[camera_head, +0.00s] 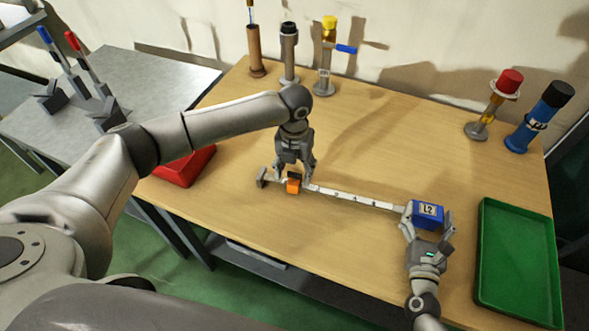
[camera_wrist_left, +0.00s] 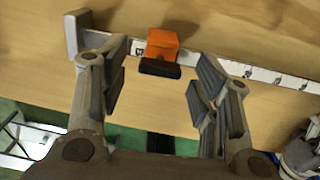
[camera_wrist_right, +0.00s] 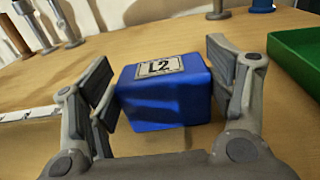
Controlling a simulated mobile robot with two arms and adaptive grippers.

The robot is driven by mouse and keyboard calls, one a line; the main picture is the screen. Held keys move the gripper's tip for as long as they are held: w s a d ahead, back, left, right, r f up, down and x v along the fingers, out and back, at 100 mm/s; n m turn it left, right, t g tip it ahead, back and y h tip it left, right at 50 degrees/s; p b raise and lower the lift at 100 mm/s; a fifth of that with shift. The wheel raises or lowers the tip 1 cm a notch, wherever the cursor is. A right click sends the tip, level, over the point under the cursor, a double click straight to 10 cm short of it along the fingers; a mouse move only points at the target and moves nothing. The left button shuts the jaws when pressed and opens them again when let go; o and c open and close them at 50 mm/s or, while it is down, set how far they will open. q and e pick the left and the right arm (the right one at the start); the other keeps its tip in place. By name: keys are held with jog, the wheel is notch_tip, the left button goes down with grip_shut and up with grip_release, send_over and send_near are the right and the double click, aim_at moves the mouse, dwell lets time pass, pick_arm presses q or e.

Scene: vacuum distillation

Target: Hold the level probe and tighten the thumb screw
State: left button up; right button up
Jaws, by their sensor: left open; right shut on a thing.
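The level probe lies along the wooden table, with a white numbered scale bar (camera_head: 358,197) and a blue block (camera_head: 430,217) marked L2 at its right end. An orange slider (camera_head: 293,187) sits near the bar's left end, before a grey end piece (camera_head: 262,176). A black thumb screw (camera_wrist_left: 160,68) projects from the slider in the left wrist view. My left gripper (camera_head: 295,168) is open, pointing down, its fingers on either side of the screw and apart from it. My right gripper (camera_head: 428,232) is shut on the blue block, which shows between its fingers in the right wrist view (camera_wrist_right: 165,100).
A green tray (camera_head: 483,240) lies at the right and a red tray (camera_head: 188,167) at the left edge. Several upright pieces, including a yellow-topped one (camera_head: 327,55) and a blue cylinder (camera_head: 540,117), stand along the back. The table's middle behind the bar is clear.

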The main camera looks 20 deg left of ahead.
pick_arm(q)
jog(key=shift+f, duration=0.25)
grip_shut()
dwell(0.6)
